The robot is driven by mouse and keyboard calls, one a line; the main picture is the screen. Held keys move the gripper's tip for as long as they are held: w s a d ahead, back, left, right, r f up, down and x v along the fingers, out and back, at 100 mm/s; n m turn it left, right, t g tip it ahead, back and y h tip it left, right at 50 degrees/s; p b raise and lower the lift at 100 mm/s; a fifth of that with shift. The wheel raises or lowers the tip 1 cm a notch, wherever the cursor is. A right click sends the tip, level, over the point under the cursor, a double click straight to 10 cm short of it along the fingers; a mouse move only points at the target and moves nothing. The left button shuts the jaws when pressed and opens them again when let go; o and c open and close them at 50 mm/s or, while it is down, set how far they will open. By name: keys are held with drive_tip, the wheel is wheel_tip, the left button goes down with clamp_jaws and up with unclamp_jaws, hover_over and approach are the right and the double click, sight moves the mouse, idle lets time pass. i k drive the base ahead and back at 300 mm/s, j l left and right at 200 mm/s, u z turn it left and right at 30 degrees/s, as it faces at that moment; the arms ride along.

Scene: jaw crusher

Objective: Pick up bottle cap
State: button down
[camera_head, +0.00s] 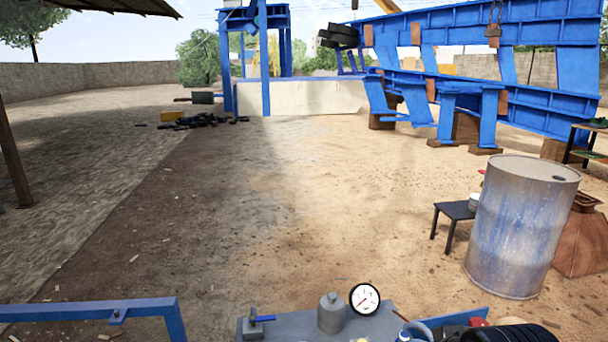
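I cannot make out a bottle cap for certain. A small pale yellow thing (360,340) is cut off by the bottom edge of the picture, too little of it showing to name. A grey bottle-shaped container (331,313) with a small knob on top stands upright on a grey surface (288,322) at the bottom centre. My gripper is not in view.
A black ribbed object (512,333) lies at bottom right. A blue frame (90,310) is at lower left. A drum (520,228) and small black table (455,211) stand right. Middle ground is mostly clear.

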sight(332, 310)
drive_tip(key=i+j+z, duration=0.2)
drive_tip(key=j+z, duration=0.25)
drive_tip(key=i+j+z, duration=0.1)
drive_tip(key=j+z, duration=0.2)
drive_tip(key=z, duration=0.15)
drive_tip(key=j+z, duration=0.45)
drive_tip(key=i, duration=0.05)
